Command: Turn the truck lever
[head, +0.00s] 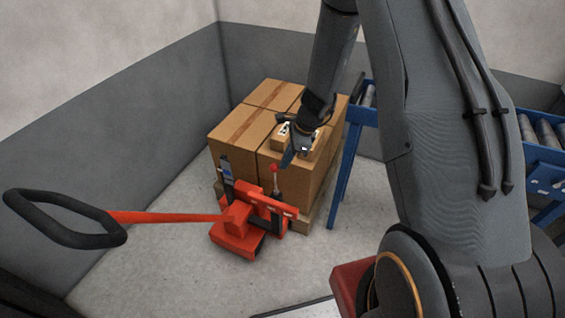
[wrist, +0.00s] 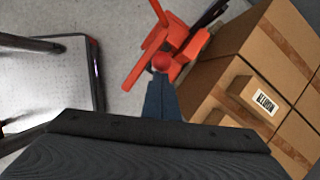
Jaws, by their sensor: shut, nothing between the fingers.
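The red pallet truck (head: 238,240) stands in front of the stacked boxes. Its lever (head: 273,168) is a short upright stem with a red ball knob. In the wrist view the knob (wrist: 162,62) shows just beyond my fingertips, with red truck parts around it. My gripper (head: 288,160) is shut and empty, pointing down close to the lever, slightly right of the knob in the head view. In the wrist view my gripper (wrist: 161,84) points at the knob. I cannot tell whether they touch. The lever's stem is mostly hidden in the wrist view.
Large cartons (head: 236,135) sit on a wooden pallet (head: 303,222) behind the truck, with a small labelled box (wrist: 258,97) on top. The truck's long handle (head: 65,218) reaches left. A blue roller conveyor (head: 348,165) stands at right. Floor is clear at front left.

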